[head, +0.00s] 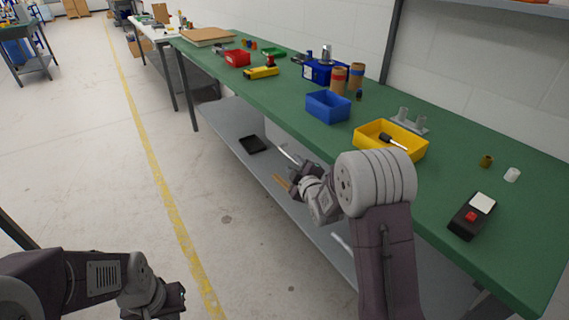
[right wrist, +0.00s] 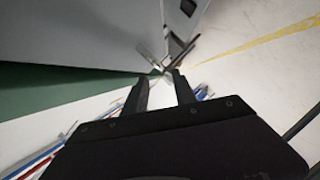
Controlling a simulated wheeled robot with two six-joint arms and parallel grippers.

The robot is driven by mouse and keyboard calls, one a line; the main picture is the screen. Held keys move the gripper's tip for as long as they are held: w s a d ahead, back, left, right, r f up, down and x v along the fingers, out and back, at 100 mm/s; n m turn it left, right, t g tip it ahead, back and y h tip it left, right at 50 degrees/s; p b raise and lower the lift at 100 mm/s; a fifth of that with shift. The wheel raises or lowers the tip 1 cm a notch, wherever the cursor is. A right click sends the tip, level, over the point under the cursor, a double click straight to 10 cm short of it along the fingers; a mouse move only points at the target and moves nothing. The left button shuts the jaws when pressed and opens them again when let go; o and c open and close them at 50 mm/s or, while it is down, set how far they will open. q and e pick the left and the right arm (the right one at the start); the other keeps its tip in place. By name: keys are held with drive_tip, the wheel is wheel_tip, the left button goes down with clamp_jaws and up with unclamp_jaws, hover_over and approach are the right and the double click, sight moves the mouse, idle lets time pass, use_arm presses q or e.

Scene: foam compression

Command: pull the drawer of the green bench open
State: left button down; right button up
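The green bench (head: 455,185) runs from the near right to the far left. Its drawer is not clearly visible in the head view; my right arm covers part of the bench's front. My right gripper (head: 286,182) is beside the front edge, below the top. In the right wrist view its fingers (right wrist: 160,84) are apart with a pale gap between them. A grey bar-like piece (right wrist: 180,50) lies just beyond the fingertips; I cannot tell whether it is the drawer's handle or whether they touch. My left gripper (head: 172,302) hangs low at left, far from the bench; its fingers are unclear.
On the bench top stand a blue bin (head: 328,107), a yellow tray (head: 375,147), a black device with a red button (head: 470,216) and cardboard tubes (head: 338,80). A grey lower shelf (head: 225,130) holds a black tray (head: 253,145).

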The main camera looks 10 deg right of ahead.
sight(288, 157)
drive_tip(key=b+x, duration=0.1)
drive_tip(key=x, duration=0.8)
clamp_jaws()
idle(1.2)
